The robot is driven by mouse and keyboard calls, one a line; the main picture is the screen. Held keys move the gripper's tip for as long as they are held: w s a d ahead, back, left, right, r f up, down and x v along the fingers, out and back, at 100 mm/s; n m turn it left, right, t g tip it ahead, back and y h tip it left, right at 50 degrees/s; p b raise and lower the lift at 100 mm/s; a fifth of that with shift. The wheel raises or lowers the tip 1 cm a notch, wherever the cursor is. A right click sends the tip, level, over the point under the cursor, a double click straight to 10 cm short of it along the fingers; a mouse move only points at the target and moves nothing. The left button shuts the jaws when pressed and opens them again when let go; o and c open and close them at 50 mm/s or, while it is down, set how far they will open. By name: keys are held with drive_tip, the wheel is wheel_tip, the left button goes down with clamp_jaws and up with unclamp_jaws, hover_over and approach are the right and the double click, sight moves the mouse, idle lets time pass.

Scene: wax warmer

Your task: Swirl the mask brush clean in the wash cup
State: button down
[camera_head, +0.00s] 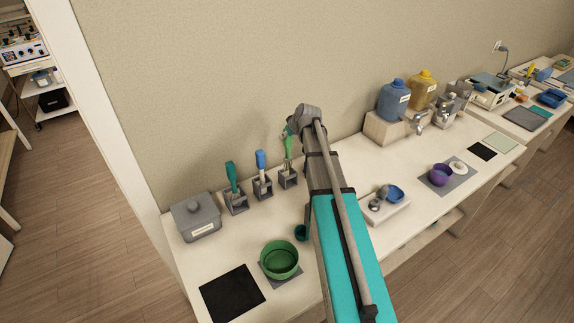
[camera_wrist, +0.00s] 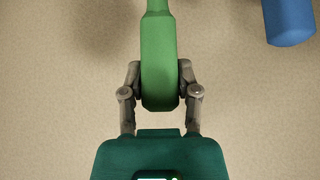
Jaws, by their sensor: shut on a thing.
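A green-handled brush (camera_head: 289,147) stands upright at the rightmost of three small grey holders (camera_head: 288,180). I cannot tell whether its lower end is still seated in it. My gripper (camera_head: 289,130) is shut on the upper part of its handle. In the wrist view the green handle (camera_wrist: 157,40) sits between both fingers. A small dark teal cup (camera_head: 301,233) stands beside my arm, partly hidden by it. A larger green bowl (camera_head: 280,259) stands on a grey mat, front left. I cannot tell which one is the wash cup.
A teal-handled tool (camera_head: 232,178) and a blue-handled one (camera_head: 262,164) stand in holders to the left; the blue handle shows close by in the wrist view (camera_wrist: 289,20). A grey lidded box (camera_head: 196,218) stands farther left. Jugs (camera_head: 394,100) stand right. The wall is close behind.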

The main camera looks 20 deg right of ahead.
drive_tip(key=shift+r, duration=0.25)
drive_tip(key=shift+r+p, duration=1.4)
drive_tip(key=shift+p, duration=0.2)
